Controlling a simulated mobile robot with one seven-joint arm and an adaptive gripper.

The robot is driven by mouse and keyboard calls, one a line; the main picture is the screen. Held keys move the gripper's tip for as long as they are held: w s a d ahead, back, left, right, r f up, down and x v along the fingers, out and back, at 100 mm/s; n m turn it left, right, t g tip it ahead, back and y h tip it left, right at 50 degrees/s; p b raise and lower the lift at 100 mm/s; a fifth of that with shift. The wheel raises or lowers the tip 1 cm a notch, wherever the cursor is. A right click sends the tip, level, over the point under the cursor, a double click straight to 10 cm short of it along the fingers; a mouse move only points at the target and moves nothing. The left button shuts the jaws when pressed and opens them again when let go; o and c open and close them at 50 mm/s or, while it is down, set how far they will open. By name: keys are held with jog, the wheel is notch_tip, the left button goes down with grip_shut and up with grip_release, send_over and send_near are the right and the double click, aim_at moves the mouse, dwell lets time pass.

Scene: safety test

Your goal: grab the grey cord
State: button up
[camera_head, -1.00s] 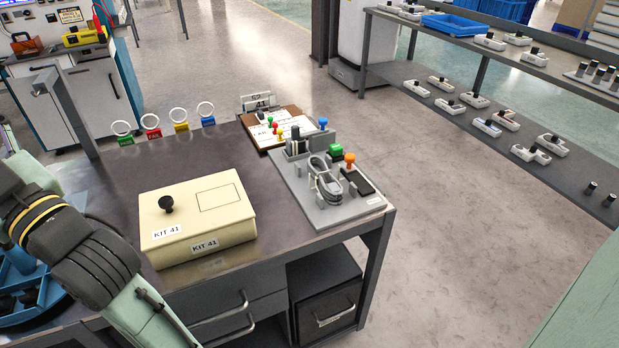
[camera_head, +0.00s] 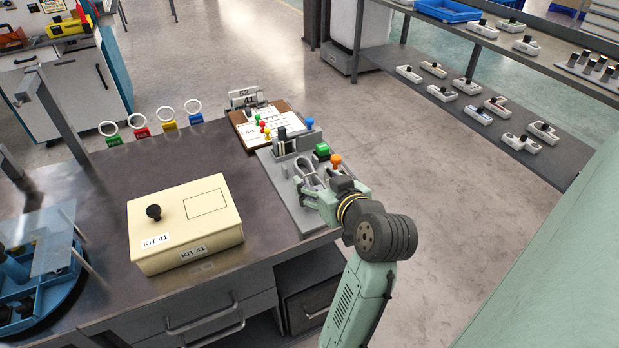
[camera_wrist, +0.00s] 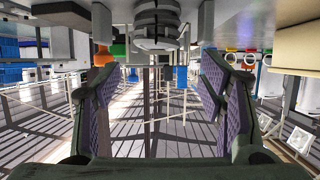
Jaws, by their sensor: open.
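The grey cord (camera_head: 306,170) lies as a looped bundle on a grey tray (camera_head: 297,213) at the right end of the dark table. My gripper (camera_head: 312,190) is at the tray, close to the cord, and hides part of it. In the wrist view, the scene appears upside down. There my gripper (camera_wrist: 160,98) has its two purple-padded fingers wide apart with nothing between the pads. The grey coiled cord (camera_wrist: 157,22) shows at the top centre, ahead of the gap. I cannot tell whether a finger touches it.
A clipboard (camera_head: 281,134) lies behind. A cream KIT 41 box (camera_head: 185,222) stands left. Bare table lies between box and tray.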

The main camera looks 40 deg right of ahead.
aim_at(306, 168)
jog(key=p+x, duration=0.1)
jog(key=x, duration=0.6)
jog(key=shift+w+d, duration=0.2)
jog(key=shift+w, duration=0.15)
jog(key=shift+c, duration=0.2)
jog(key=shift+r, duration=0.15)
jog(key=c, duration=1.1)
